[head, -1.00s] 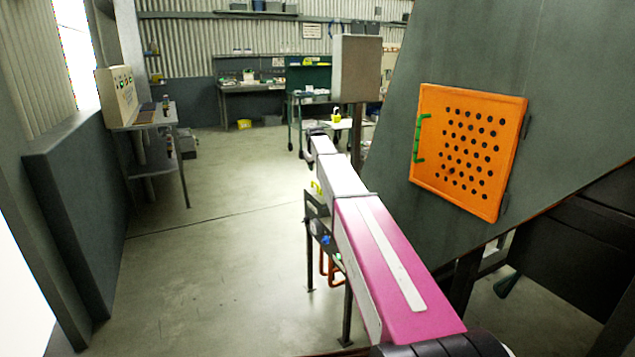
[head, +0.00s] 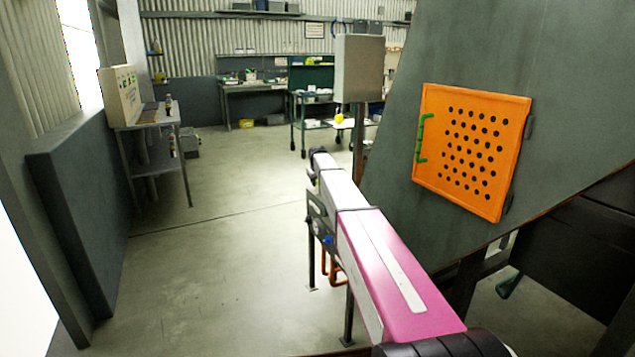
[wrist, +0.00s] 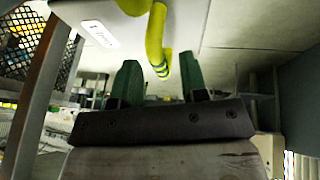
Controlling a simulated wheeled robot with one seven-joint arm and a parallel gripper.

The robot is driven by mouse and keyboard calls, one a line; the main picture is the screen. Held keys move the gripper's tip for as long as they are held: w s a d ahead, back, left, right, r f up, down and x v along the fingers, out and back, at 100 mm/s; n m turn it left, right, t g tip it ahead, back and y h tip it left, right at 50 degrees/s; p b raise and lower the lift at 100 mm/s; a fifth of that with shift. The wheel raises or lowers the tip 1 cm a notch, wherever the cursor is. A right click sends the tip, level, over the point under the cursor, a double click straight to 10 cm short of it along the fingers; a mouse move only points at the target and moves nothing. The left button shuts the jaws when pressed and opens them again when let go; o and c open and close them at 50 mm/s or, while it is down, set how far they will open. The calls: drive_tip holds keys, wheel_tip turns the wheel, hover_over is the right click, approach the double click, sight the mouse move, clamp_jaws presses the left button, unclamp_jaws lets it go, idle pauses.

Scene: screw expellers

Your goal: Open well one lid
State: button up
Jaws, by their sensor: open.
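An orange square lid (head: 433,168) with several rows of dark holes is on the sloping grey metal side at the right of the head view. It looks closed flat against that side. Its green handle (head: 421,138) is on its left edge, and dark hinges sit on its right edge. In the wrist view my gripper (wrist: 160,86) shows two dark green fingers spread apart with nothing held between them. My pink and white arm reaches forward to the left of the lid in the head view. The gripper itself is not clear there, and no contact with the lid shows.
A grey box (head: 359,70) on a post stands beyond my arm. A control panel (head: 120,97) sits on a stand at the left, behind a low wall (head: 85,200). In the wrist view a yellow curved bar (wrist: 157,38) hangs ahead of the fingers. Floor at left centre is clear.

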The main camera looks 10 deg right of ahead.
clamp_jaws()
drive_tip(key=shift+r, duration=0.1)
drive_tip(key=shift+w+d+r+y, duration=0.25)
drive_tip(key=shift+d+r+y, duration=0.35)
drive_tip(key=shift+r+y, duration=0.15)
drive_tip(key=w+d+r+m+g+y, duration=0.1)
drive_tip(key=w+d+r+g+y, duration=0.1)
drive_tip(key=d+r+y, duration=0.3)
drive_tip(key=d+y, duration=0.2)
drive_tip(key=d, duration=0.2)
drive_tip(key=shift+w+d+m, duration=0.15)
drive_tip(key=shift+w+m, duration=0.25)
drive_tip(key=shift+f, duration=0.15)
